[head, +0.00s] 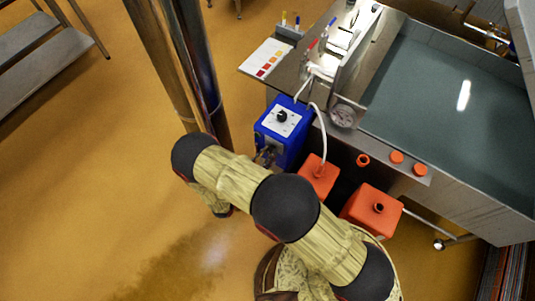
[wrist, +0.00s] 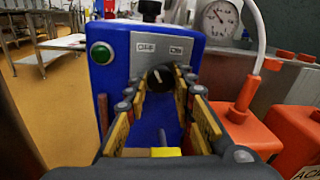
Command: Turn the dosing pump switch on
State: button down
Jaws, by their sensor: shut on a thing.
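The blue dosing pump (head: 283,132) stands at the front edge of the vat, with a white top panel and a black knob (head: 281,116). In the wrist view, the pump's front (wrist: 120,75) fills the middle, with OFF and ON labels. Below and between the labels is the black rotary switch (wrist: 158,74), with a pale mark on it. My gripper (wrist: 160,86) is shut on this switch, one yellow-padded finger on each side. The fingers hide part of the switch, and I cannot tell exactly where it points. In the head view my gripper (head: 264,156) is at the pump's front.
A round green button or lamp (wrist: 102,53) is on the pump's left front. Orange canisters (head: 374,210) stand right of the pump, and a white hose (head: 321,130) runs up from one. A gauge (wrist: 220,19) is behind. The yellow floor (head: 80,190) is open to the left.

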jog(key=shift+m, duration=0.4)
jog(key=m+b, duration=0.2)
jog(key=m, duration=0.3)
jog(key=shift+b, duration=0.35)
jog(key=m+y+b, duration=0.1)
jog(key=m+b, duration=0.1)
jog(key=m, duration=0.3)
jog(key=shift+m, duration=0.3)
jog(key=c, duration=1.5)
grip_release()
jog(key=shift+r, duration=0.1)
